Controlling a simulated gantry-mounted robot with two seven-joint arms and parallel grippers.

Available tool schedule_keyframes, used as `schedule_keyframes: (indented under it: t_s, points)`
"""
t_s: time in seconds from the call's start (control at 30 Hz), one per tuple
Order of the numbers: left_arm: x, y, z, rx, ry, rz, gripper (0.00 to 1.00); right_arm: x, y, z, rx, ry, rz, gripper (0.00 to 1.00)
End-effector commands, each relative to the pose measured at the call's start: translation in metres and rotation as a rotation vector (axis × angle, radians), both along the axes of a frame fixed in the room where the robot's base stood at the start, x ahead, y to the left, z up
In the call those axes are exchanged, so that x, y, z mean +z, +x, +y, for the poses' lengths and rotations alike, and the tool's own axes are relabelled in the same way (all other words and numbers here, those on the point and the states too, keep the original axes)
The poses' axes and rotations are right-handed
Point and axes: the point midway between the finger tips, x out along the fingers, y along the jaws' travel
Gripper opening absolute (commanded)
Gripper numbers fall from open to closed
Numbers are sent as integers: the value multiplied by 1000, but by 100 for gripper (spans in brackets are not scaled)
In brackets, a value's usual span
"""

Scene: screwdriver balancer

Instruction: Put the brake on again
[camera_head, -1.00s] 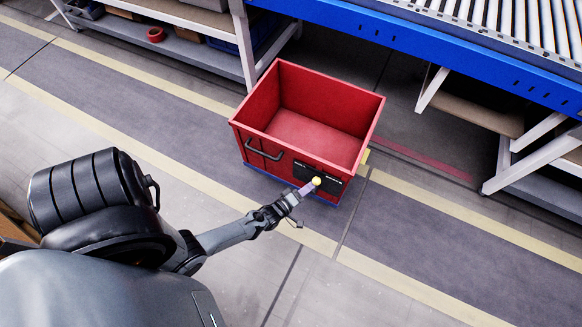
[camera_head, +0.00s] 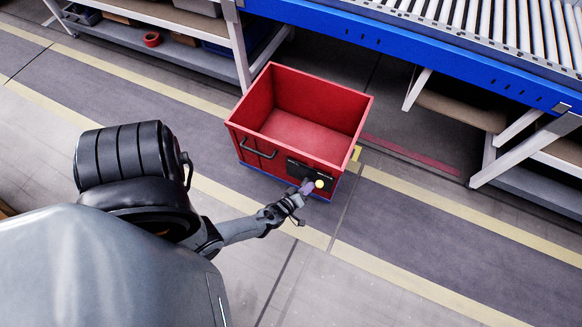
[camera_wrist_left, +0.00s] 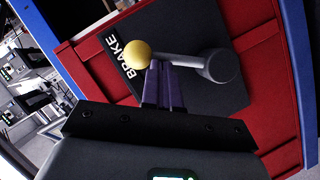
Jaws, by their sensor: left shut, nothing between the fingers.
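The red cart (camera_head: 262,101) has a dark panel (camera_head: 298,170) on its near side. In the left wrist view the panel (camera_wrist_left: 185,100) carries the word BRAKE and a grey lever (camera_wrist_left: 180,62) on a round pivot. The lever's yellow ball knob (camera_wrist_left: 137,54) lies beside the word BRAKE; in the head view the knob (camera_head: 319,184) is at the panel's lower right. My left gripper (camera_head: 307,187) is shut and empty; its purple fingers (camera_wrist_left: 163,80) are against or very close to the lever by the knob. Contact is unclear. My right gripper is not in view.
A roller conveyor with a blue frame (camera_head: 400,48) and white legs stands behind the cart on the right. A shelf (camera_head: 165,50) with bins stands at the back left. The floor in front of the cart is clear.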

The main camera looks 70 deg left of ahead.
Motion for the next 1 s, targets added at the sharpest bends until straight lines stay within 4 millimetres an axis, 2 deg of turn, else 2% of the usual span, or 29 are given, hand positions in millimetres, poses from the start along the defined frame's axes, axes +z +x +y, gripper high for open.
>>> schedule_keyframes:
  t_s: [0.33, 0.57, 0.67, 1.0]
  points:
    - [1, -1, 0, -1, 0, 0, 0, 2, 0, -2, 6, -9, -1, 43]
    - [16, -11, 2, -5, 0, 2, 0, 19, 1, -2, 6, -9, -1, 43]
    - [28, -19, 4, -10, 0, 1, 0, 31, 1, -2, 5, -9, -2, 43]
    - [39, -76, -24, -10, -3, 2, 0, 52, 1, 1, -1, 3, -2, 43]
